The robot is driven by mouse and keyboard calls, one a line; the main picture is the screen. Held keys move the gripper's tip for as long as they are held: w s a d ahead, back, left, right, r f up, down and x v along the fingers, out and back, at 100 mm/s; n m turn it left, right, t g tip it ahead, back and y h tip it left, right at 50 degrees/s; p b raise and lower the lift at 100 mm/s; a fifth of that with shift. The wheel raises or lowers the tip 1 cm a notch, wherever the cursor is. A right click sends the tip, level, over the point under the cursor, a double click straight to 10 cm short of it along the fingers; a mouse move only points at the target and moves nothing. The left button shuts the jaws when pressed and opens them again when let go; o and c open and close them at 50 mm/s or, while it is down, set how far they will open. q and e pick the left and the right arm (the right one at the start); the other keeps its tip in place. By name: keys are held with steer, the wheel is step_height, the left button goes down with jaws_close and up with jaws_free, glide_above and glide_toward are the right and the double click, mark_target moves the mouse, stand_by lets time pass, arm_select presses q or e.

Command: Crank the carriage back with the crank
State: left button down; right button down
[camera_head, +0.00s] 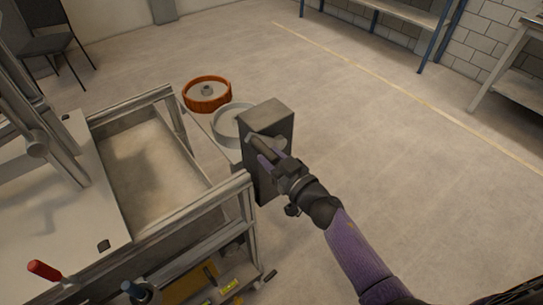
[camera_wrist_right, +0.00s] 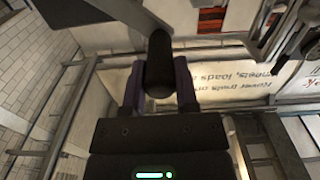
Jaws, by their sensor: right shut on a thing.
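The crank handle (camera_head: 263,147) is a short dark grip on the near side of a dark grey box (camera_head: 278,120) at the sandbed's right end. My right gripper (camera_head: 273,160) is shut on the handle. In the right wrist view the dark round crank handle (camera_wrist_right: 160,62) stands between the purple fingers of the gripper (camera_wrist_right: 160,88). My left gripper is not in view.
The sandbed (camera_head: 205,190) has metal rails around it. Open floor lies to the right.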

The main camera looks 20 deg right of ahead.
steer(key=shift+d+r, duration=0.15)
steer(key=shift+r, duration=0.1)
steer(key=shift+w+d+r+m+p, duration=0.2)
steer(key=shift+d+r+m+p, duration=0.15)
steer(key=shift+r+m+p, duration=0.35)
steer(key=w+d+r+m+p, duration=0.2)
steer(key=d+m+p, duration=0.2)
steer(key=d+m, duration=0.3)
steer(key=shift+w+d+m, duration=0.3)
steer(key=shift+m, duration=0.2)
steer(key=shift+c, duration=1.8)
jaws_free()
